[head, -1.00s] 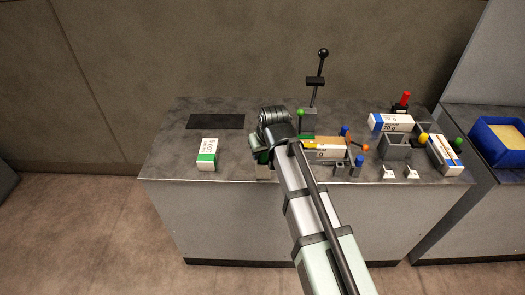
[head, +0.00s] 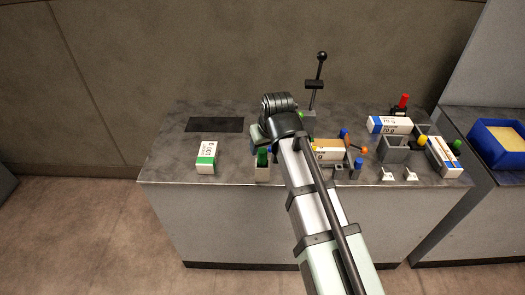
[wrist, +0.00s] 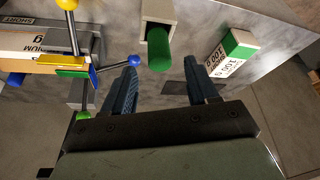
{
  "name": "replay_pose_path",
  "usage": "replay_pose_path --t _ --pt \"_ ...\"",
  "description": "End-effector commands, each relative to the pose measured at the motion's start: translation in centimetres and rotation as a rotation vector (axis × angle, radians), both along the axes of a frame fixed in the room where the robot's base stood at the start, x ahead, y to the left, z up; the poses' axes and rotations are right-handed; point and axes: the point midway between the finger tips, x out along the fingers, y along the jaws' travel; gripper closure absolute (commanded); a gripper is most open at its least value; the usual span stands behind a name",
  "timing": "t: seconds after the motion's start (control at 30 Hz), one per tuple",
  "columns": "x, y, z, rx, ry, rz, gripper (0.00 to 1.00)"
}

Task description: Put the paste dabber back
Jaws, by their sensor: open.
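The paste dabber, seen as a green handle (head: 262,157), stands in a small beige square holder (head: 262,173) near the table's front edge. In the wrist view the green handle (wrist: 160,49) sticks out of the holder's opening (wrist: 158,13). My gripper (wrist: 161,72) is open, with its two dark blue fingers apart and nothing between them. The handle's end lies just beyond the fingertips, between their lines. In the head view my wrist hides most of the fingers.
A green-and-white box (head: 206,157) lies left of the holder, in front of a dark mat (head: 215,124). Right of my arm is a fixture holding a carton (head: 328,150), with coloured ball knobs. A tall black-knobbed lever (head: 318,80) stands behind. More cartons (head: 389,125) lie right.

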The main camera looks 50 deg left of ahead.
Motion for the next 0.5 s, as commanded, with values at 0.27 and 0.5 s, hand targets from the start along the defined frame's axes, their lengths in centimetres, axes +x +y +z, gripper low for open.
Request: replay_pose_path --t 0.27,0.5 --pt "-0.6 -1.4 3.7 0.002 -0.001 0.000 0.41" --pt "-0.8 -2.0 5.2 0.000 0.000 -0.001 0.41"
